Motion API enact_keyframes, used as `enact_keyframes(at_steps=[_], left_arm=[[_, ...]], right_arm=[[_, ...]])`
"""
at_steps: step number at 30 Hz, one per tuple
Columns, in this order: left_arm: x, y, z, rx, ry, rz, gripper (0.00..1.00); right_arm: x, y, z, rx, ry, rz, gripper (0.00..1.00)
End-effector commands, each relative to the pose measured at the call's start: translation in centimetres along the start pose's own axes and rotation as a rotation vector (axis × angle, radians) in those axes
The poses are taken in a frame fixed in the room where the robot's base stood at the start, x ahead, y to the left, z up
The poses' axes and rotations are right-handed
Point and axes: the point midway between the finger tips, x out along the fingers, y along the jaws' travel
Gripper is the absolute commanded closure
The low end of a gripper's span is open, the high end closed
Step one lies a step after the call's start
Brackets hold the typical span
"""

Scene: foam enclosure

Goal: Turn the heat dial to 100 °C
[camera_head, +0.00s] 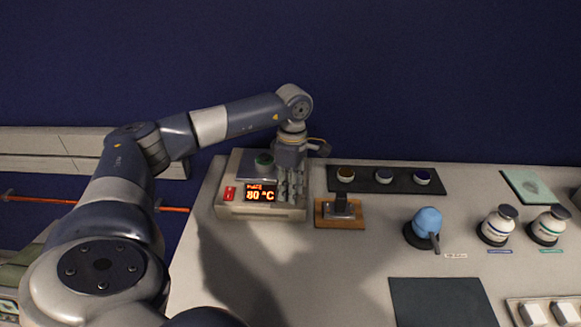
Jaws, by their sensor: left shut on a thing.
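The heating unit (232,211) is a beige box at the back left of the table. Its lit display (260,192) reads 80 °C in orange. My right gripper is not in view.
A wooden block with a dark metal piece (340,211) stands close right of the unit. Behind it is a black tray (385,179) with small jars. A blue bulb (427,222), two capped bottles (498,225) and a dark mat (440,302) are further right.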

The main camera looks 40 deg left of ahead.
Motion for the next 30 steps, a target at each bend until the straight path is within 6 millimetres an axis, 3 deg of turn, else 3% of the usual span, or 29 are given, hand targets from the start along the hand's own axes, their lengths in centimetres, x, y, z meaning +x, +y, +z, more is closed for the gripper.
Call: enact_keyframes(at_steps=[1,3,16,30], left_arm=[[-0.1,0.1,0.0,-0.001,-0.002,0.004,0.67],[-0.1,0.1,0.0,-0.001,-0.002,0.004,0.53],[-0.8,0.1,0.0,-0.002,-0.002,0.004,0.53],[-9.8,0.1,0.1,-0.001,-0.003,0.006,0.53]], right_arm=[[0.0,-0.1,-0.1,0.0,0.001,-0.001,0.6],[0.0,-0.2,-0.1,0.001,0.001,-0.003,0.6],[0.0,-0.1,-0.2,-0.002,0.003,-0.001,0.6],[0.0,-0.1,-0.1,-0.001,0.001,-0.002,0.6]])
